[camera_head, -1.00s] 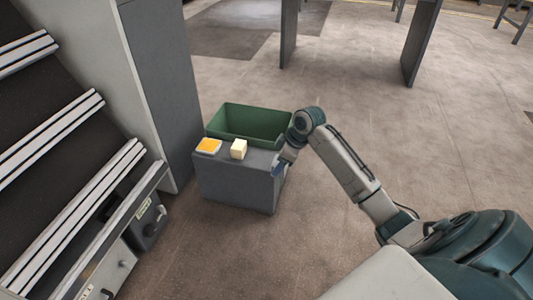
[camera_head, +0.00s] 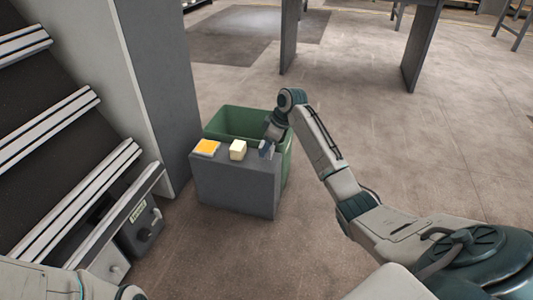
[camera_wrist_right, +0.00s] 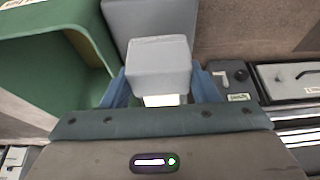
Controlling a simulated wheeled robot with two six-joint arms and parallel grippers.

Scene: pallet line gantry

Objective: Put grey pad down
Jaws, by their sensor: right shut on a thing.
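The grey pad (camera_wrist_right: 158,65) is a block-like light grey piece between the two blue fingers of my right gripper (camera_wrist_right: 160,88) in the right wrist view. My right gripper is shut on it. In the head view my right gripper (camera_head: 266,149) is at the right end of the top of the grey stand (camera_head: 235,190). I cannot tell whether the pad touches the stand's top. My left gripper is not in view; only a part of my left arm shows at the lower left.
An orange-yellow pad with a pale edge (camera_head: 206,147) and a cream block (camera_head: 238,150) sit on the stand, left of my gripper. A green bin (camera_head: 232,121) stands right behind it. A grey post and a conveyor (camera_head: 65,180) are at the left. The floor to the right is open.

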